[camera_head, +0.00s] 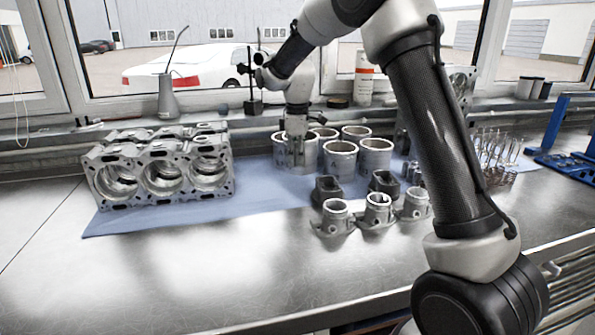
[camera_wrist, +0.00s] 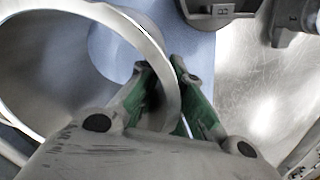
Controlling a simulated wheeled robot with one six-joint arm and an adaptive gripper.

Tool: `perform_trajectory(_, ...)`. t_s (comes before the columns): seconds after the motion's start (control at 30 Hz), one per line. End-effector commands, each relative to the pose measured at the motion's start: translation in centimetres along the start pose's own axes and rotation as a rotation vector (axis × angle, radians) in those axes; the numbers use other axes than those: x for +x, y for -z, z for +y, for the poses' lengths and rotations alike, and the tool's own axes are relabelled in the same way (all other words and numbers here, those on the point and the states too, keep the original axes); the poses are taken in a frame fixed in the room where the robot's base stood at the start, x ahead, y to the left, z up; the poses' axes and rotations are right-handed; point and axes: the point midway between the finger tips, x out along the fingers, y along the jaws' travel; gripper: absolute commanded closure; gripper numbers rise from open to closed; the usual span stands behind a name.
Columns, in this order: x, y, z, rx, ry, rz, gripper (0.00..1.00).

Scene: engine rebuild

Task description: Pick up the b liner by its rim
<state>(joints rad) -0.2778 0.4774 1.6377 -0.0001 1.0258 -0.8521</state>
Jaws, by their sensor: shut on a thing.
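Several grey metal cylinder liners stand grouped on the blue cloth in the head view. One liner (camera_head: 303,157) is under my gripper (camera_head: 297,138), at the left of the group. In the wrist view my gripper (camera_wrist: 178,105) has one green-sided finger inside and one outside the wall of a round liner (camera_wrist: 158,50), and is shut on its rim. I cannot read a label on this liner, so the pictures do not confirm it is the b liner. Its lower part is hidden, and I cannot tell if it is clear of the cloth.
An engine block (camera_head: 160,175) stands left of the liners. Other liners (camera_head: 341,160) stand close on the right. Dark blocks (camera_head: 327,188) and small metal housings (camera_head: 335,218) are in front. A dark part marked B (camera_wrist: 222,10) shows in the wrist view. The front left bench is clear.

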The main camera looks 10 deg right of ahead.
Motion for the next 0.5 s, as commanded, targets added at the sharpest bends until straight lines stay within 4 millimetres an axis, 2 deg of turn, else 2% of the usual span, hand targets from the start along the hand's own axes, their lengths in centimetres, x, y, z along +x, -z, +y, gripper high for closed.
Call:
perform_trajectory(0.1,-2.5,0.1,0.1,0.000,-0.004,0.003,1.00)
perform_trajectory(0.2,-3.9,0.0,0.1,0.000,-0.002,0.001,1.00)
perform_trajectory(0.5,-6.5,0.0,0.0,0.000,-0.001,0.001,1.00)
